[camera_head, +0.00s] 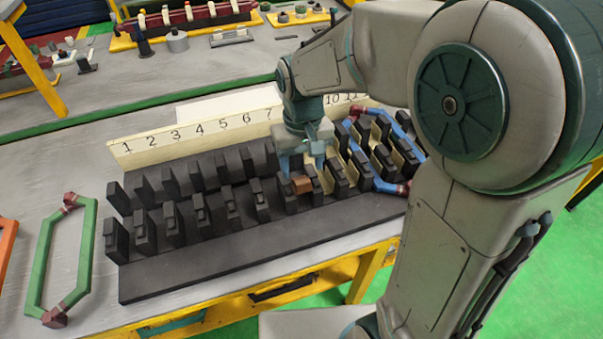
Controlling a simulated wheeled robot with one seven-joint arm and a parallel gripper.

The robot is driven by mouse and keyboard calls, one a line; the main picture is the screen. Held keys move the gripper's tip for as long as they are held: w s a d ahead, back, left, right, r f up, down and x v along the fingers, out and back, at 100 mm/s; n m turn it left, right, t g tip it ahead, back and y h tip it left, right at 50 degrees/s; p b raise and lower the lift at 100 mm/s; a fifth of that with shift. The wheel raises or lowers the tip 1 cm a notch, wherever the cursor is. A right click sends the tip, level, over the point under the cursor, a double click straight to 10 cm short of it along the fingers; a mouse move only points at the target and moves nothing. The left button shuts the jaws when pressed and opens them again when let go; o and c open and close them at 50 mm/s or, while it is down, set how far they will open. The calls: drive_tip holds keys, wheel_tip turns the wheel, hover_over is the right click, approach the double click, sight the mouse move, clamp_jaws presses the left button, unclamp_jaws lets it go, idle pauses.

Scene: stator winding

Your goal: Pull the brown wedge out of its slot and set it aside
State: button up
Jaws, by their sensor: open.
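The brown wedge (302,184) shows as a small brown block among the black teeth of the stator rack (225,262), right of the rack's middle. How deep it sits in its slot I cannot tell. My gripper (302,165) points down just above and behind the wedge, with its blue-grey fingers among the teeth. It is open, and I cannot tell whether a finger touches the wedge. The fingertips are partly hidden by the teeth.
A numbered cream board (200,132) stands along the rack's back. Blue coils (384,184) fill slots on the right. A green coil (62,258) lies on the grey table left of the rack, with an orange part (6,250) beyond it. The rack's front ledge is bare.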

sight(302, 181)
drive_tip(key=shift+f, duration=2.25)
drive_tip(key=c, duration=1.1)
